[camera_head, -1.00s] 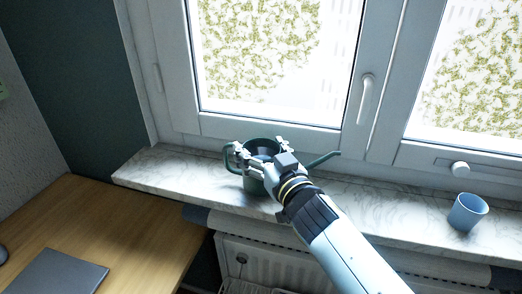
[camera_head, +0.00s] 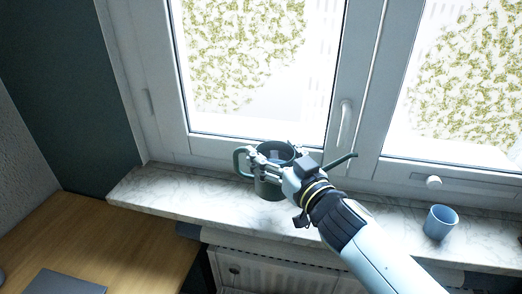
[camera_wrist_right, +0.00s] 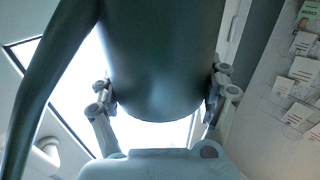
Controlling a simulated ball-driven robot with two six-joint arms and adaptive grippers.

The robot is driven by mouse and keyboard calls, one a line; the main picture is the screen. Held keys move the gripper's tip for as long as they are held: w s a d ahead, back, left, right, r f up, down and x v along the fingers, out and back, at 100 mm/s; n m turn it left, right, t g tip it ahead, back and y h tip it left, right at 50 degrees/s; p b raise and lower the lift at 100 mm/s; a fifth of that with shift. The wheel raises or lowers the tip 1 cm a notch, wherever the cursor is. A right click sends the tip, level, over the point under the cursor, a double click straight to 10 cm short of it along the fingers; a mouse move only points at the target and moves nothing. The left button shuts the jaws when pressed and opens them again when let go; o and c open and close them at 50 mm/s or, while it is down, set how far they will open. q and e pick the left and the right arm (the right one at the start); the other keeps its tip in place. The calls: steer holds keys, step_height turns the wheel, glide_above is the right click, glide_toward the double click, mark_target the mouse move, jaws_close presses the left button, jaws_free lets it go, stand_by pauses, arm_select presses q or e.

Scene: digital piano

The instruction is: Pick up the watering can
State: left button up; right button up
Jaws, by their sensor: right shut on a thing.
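The dark green watering can (camera_head: 268,188) is at the window, over the left part of the marble sill. Its handle (camera_head: 241,160) points left and its thin spout (camera_head: 340,162) points right. My right gripper (camera_head: 276,163) is shut on the can's body, with one finger on each side. The can looks upright and appears to be a little above the sill. In the right wrist view the can's dark body (camera_wrist_right: 160,55) fills the space between the fingers of my right gripper (camera_wrist_right: 160,95). My left gripper is not in view.
A blue cup (camera_head: 440,223) stands on the marble sill (camera_head: 160,198) to the right. The window frame and its handle (camera_head: 345,122) are close behind the can. A wooden desk (camera_head: 95,240) with a dark flat object is at lower left. A radiator (camera_head: 265,272) is below the sill.

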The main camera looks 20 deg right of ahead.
steer(key=s+d+r, duration=0.1)
steer(key=s+d+r+p, duration=0.1)
steer(key=d, duration=0.1)
steer(key=shift+s+r, duration=0.15)
steer(key=shift+r, duration=0.1)
steer(key=shift+s+d+r+p, duration=0.35)
steer(key=shift+s+d+r, duration=0.25)
steer(key=shift+d, duration=0.1)
steer(key=shift+s+d, duration=0.1)
steer(key=shift+d, duration=0.05)
